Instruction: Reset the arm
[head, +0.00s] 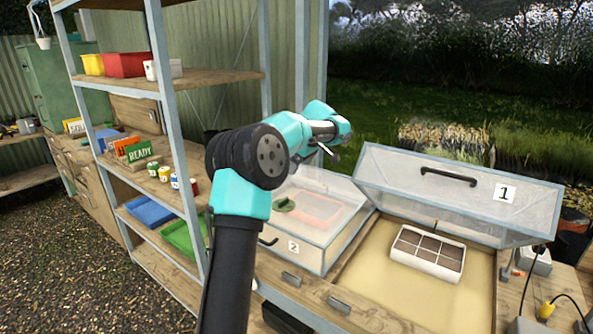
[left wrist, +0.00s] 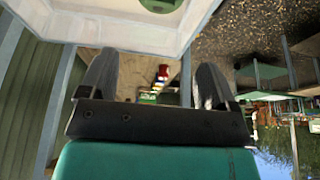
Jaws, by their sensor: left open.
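My left arm rises from the bottom of the head view. Its gripper (head: 330,146) is above the cold frame labelled 2, near the shelf's right post. The gripper's fingers are small and partly hidden by the wrist in that view. In the left wrist view the two dark fingers of the gripper (left wrist: 155,72) stand wide apart with nothing between them. Small coloured pots (left wrist: 160,82) show beyond them, in the distance. My right gripper is in neither view.
The cold frame labelled 2 (head: 345,236) has its lid down. The cold frame labelled 1 has its clear lid (head: 450,192) raised; a white cell tray (head: 420,265) sits inside it. A metal shelf (head: 161,60) with bins and small pots stands left of my arm.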

